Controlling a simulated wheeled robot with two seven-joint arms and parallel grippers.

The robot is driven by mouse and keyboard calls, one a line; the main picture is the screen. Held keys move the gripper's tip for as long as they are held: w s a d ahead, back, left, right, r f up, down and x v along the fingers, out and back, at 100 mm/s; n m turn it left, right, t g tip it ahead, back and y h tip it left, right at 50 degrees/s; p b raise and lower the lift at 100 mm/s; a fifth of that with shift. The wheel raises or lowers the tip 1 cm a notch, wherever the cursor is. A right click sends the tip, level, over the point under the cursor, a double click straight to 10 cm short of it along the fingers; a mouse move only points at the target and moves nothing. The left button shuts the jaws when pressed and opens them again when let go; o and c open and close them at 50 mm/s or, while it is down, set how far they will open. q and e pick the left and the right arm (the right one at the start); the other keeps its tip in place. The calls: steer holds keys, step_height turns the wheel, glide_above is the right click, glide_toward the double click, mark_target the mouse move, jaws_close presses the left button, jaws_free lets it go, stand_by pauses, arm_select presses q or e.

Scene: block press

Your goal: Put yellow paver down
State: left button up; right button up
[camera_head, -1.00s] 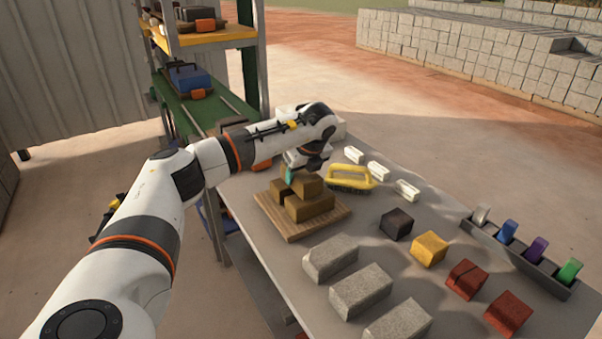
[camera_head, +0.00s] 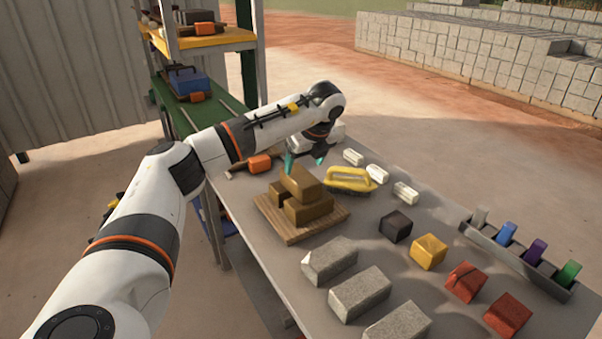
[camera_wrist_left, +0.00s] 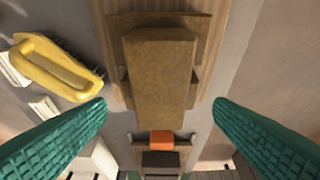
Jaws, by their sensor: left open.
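The yellow paver (camera_head: 429,251) lies on the table, between a black block and a red block, apart from my gripper. My left gripper (camera_head: 304,161) is open and empty, just above and behind a stack of brown blocks. The top brown block (camera_head: 302,183) rests across the lower ones on a slatted wooden board (camera_head: 288,232). In the left wrist view the open teal fingers (camera_wrist_left: 160,125) stand wide apart, with the top brown block (camera_wrist_left: 160,75) beyond and between them. My right gripper is not in view.
A yellow-handled brush (camera_head: 350,178) and several white pieces (camera_head: 377,174) lie right of the stack. Black (camera_head: 396,226) and red blocks (camera_head: 466,281), grey blocks (camera_head: 360,292) and a tray of coloured pieces (camera_head: 520,254) fill the front and right. A shelf stands behind left.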

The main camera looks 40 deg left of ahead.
arm_select(q)
steer(key=v, duration=0.6)
stand_by(0.4)
